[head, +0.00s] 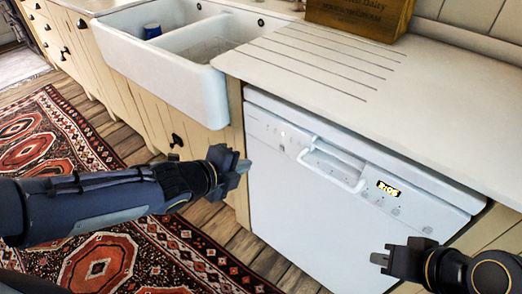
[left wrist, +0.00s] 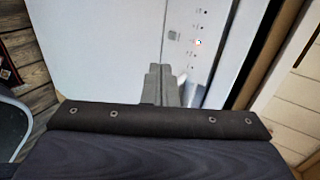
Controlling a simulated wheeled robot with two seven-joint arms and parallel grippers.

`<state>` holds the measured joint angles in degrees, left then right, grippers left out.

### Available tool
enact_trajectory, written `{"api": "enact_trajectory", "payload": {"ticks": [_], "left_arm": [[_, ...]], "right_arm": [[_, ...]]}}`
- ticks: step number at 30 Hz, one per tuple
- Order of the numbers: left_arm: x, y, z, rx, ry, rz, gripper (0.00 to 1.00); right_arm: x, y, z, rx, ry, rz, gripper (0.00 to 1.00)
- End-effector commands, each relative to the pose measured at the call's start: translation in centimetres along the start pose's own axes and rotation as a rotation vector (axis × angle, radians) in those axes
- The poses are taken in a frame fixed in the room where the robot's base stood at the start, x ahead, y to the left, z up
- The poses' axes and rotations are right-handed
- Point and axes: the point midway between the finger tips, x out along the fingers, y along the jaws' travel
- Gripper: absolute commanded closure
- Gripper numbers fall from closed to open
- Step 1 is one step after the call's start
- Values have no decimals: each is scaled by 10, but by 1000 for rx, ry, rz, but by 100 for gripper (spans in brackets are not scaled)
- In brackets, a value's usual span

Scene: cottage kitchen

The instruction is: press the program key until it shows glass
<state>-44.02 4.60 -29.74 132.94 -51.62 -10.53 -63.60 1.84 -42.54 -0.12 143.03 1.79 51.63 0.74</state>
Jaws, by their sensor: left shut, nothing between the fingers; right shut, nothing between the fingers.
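A white dishwasher (head: 310,205) stands under the counter with its door shut. Its control panel (head: 285,135) runs along the top of the door, with small keys and lights on the left part. A display (head: 388,189) on the right part shows amber digits, perhaps 3:05. The key labels are too small to read. My left gripper (head: 243,166) is shut and empty, in front of the door's left side, below the panel. In the left wrist view my left gripper (left wrist: 160,72) points toward the panel's row of marks and one lit lamp (left wrist: 198,43). My right gripper (head: 378,258) is shut and empty, low before the door's right side.
A door handle (head: 330,172) juts from the panel's middle. The counter (head: 400,85) overhangs above. A white double sink (head: 185,65) is at the left, with a wooden box (head: 360,15) behind. A patterned rug (head: 100,255) covers part of the wooden floor.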

Motion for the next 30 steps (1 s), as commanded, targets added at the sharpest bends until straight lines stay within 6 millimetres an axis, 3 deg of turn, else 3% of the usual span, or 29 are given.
{"api": "enact_trajectory", "payload": {"ticks": [14,20,30], "left_arm": [[4,0,-2,16,5,-3,100],[33,3,-2,18,4,0,100],[105,2,-2,17,4,-1,100]], "right_arm": [[2,1,1,0,0,0,100],[11,5,6,0,0,0,100],[24,11,12,0,0,0,100]]}}
